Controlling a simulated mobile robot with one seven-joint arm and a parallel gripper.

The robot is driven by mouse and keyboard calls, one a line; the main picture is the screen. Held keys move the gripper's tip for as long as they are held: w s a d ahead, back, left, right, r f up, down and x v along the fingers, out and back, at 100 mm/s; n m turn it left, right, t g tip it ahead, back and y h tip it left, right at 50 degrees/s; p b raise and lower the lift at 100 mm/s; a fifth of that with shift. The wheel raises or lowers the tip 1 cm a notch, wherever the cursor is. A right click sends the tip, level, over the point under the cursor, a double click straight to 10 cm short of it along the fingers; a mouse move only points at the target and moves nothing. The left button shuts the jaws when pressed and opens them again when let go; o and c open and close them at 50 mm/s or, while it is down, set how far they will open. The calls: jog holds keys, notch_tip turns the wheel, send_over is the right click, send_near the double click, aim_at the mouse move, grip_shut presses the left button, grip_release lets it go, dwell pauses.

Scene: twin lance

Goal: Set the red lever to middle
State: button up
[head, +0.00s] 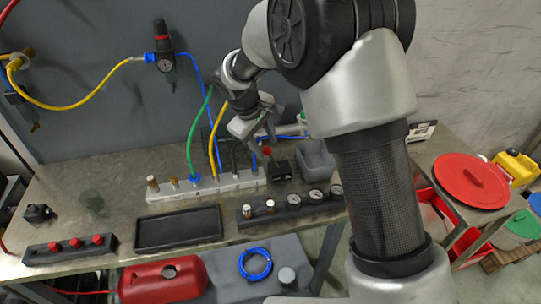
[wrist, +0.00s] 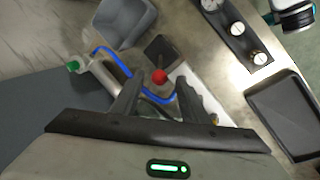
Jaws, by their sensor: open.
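The red lever has a round red knob (head: 267,151) and rises from a black box (head: 279,171) on the workbench. In the wrist view its red knob (wrist: 159,76) appears between the fingertips, with the dark box (wrist: 161,50) behind it. My gripper (head: 268,132) is just above the knob in the head view. In the wrist view my gripper (wrist: 159,86) is open, with one dark finger on each side of the knob. I cannot tell whether either finger touches it.
A white manifold (head: 205,186) with coloured hoses stands left of the lever box. A grey bin (head: 316,158) stands to its right. A gauge strip (head: 290,204) lies in front, and a black tray (head: 178,228) lies to the front left. A blue hose (wrist: 113,60) passes near the fingers.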

aim_at(269, 153)
jog(key=x, duration=0.7)
jog(key=shift+f, duration=0.15)
grip_shut()
